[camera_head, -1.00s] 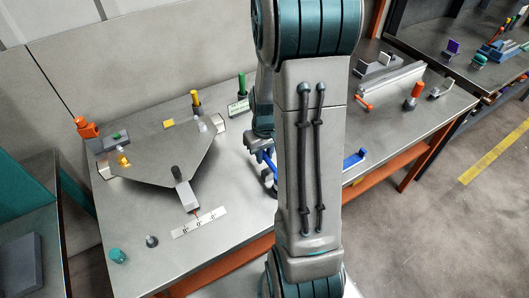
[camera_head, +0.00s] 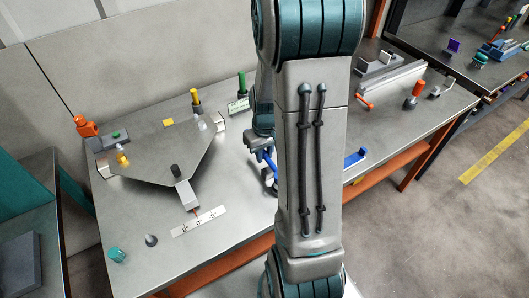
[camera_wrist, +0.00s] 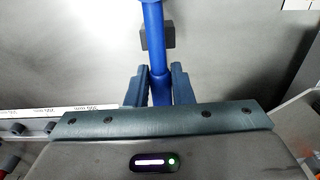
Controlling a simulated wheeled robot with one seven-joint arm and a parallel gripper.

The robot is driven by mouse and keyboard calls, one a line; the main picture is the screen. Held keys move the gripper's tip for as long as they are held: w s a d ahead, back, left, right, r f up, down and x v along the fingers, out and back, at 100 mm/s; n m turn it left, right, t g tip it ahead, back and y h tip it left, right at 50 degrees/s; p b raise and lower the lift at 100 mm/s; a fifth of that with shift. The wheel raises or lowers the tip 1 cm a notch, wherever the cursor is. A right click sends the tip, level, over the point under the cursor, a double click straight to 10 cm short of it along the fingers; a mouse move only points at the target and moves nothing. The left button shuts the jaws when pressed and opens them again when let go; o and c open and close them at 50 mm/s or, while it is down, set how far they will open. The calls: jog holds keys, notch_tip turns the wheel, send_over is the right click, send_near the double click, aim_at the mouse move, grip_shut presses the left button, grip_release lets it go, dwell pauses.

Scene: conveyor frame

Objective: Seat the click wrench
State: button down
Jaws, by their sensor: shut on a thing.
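A blue bar (camera_wrist: 154,40), which I take to be the click wrench, runs from the top edge of the wrist view down between my fingers. My gripper (camera_wrist: 159,85) is shut on it. In the head view, my gripper (camera_head: 256,146) is partly hidden behind my arm, above the bench, with a piece of blue (camera_head: 268,160) just below it. Another blue piece (camera_head: 355,158) shows right of my arm; I cannot tell whether it belongs to the same thing. A dark grey block (camera_wrist: 157,39) lies behind or around the bar.
The bench (camera_head: 235,195) carries a grey angular plate (camera_head: 160,155), a printed scale strip (camera_head: 198,222), and yellow (camera_head: 195,98) and green (camera_head: 241,85) upright handles. A long pale rail (camera_head: 390,88) and an orange-red knob (camera_head: 415,92) stand at right.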

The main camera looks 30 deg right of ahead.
jog(key=shift+f, duration=0.1)
jog(key=shift+f+b, duration=1.4)
jog(key=shift+f, duration=0.05)
jog(key=c, duration=1.2)
grip_release()
jog(key=shift+r, duration=0.1)
jog(key=r, duration=1.3)
jog(key=shift+s+r, duration=0.3)
jog(key=shift+r, duration=0.05)
jog(key=s+a+r, duration=0.1)
jog(key=s+a, duration=0.3)
jog(key=s+a+r+t, duration=0.1)
jog(key=s+a, duration=0.2)
jog(key=a, duration=0.1)
jog(key=s+a+r+t, duration=0.1)
jog(key=s+a, duration=0.3)
jog(key=shift+s+r+m, duration=0.3)
jog(key=shift+r, duration=0.1)
